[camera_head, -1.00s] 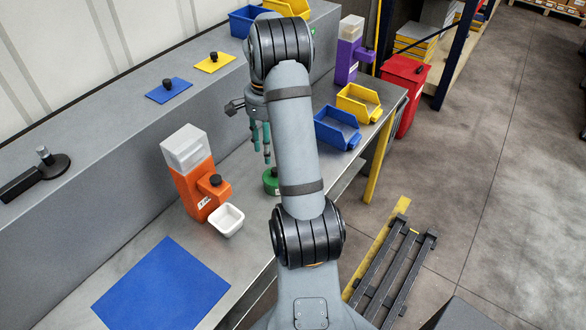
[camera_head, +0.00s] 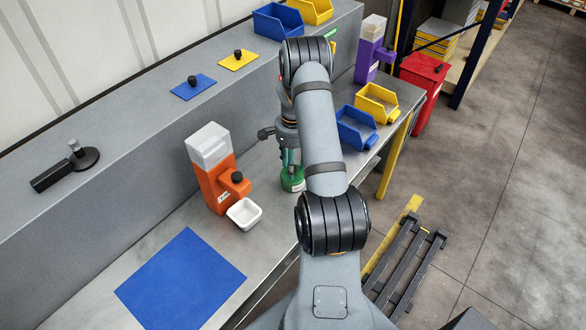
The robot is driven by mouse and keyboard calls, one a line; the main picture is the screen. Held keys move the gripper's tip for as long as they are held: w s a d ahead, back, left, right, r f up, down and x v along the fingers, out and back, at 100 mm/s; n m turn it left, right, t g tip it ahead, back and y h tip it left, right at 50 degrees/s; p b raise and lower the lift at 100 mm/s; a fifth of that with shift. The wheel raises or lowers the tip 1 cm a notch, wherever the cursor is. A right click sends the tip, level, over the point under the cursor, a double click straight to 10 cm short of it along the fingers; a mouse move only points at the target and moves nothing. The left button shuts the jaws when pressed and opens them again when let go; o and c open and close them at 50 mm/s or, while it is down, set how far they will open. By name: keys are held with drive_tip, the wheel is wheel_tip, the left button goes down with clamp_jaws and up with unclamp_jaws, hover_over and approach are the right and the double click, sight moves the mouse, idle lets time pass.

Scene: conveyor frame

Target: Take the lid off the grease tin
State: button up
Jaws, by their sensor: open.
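The grease tin (camera_head: 293,184) is a small green round tin with a pale label, standing on the grey workbench (camera_head: 170,226). My gripper (camera_head: 289,161) points down right above the tin, with its fingers at the tin's top. The jaws are open. My arm and the fingers hide the right side and much of the top, so I cannot tell whether the fingers touch the lid.
An orange dispenser (camera_head: 215,188) with a white cup (camera_head: 244,213) stands left of the tin. A blue mat (camera_head: 180,280) lies bare in front. A blue bin (camera_head: 357,128), a yellow bin (camera_head: 377,103) and a purple dispenser (camera_head: 367,60) stand farther back.

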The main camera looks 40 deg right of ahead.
drive_tip(key=shift+f, duration=0.2)
drive_tip(key=shift+c, duration=0.8)
drive_tip(key=c, duration=0.8)
drive_tip(key=shift+c, duration=0.3)
drive_tip(key=shift+r, duration=0.15)
